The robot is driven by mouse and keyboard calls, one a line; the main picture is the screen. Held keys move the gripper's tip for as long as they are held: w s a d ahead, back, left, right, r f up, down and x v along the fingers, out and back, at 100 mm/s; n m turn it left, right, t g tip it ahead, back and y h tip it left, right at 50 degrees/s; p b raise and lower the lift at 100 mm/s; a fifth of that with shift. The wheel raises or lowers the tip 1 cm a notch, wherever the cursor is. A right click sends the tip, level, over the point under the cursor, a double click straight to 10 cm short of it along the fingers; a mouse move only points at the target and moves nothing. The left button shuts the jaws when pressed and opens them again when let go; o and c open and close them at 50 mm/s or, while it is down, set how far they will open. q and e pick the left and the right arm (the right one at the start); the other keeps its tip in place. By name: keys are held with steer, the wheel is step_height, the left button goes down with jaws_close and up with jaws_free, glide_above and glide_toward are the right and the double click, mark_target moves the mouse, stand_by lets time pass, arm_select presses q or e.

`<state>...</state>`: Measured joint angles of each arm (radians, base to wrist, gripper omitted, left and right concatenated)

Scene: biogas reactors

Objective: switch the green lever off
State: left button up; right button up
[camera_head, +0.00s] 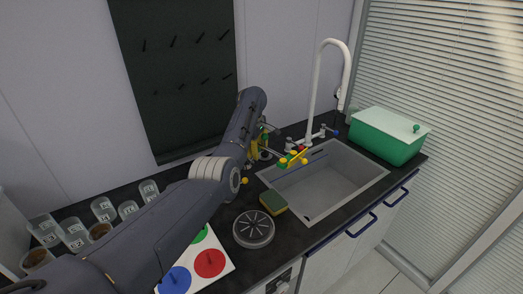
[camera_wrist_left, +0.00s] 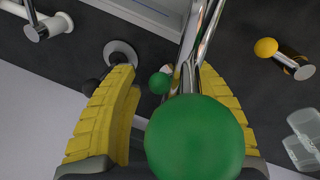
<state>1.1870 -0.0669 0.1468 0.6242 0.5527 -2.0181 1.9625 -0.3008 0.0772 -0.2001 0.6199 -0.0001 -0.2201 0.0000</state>
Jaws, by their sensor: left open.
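In the left wrist view a large green ball knob (camera_wrist_left: 195,138) sits close to the camera, between the yellow finger pads of my left gripper (camera_wrist_left: 165,72). Chrome rods (camera_wrist_left: 203,40) run behind it. A smaller green ball (camera_wrist_left: 160,83) shows farther off, near the left fingertip. My left gripper is open; I cannot tell whether a finger touches the large ball. In the head view my left gripper (camera_head: 276,152) is at the sink's back left corner, beside a green knob (camera_head: 283,163). My forearm hides part of the fittings. My right gripper is not in view.
A yellow-knobbed fitting (camera_wrist_left: 266,47) stands to the right in the wrist view. The sink (camera_head: 335,180), white faucet (camera_head: 317,85) and green box (camera_head: 385,140) are to the right in the head view. A sponge (camera_head: 273,203) and round drain plate (camera_head: 253,229) lie in front.

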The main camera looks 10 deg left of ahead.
arm_select(q)
steer(key=shift+o, duration=0.2)
jaws_close()
stand_by(0.5)
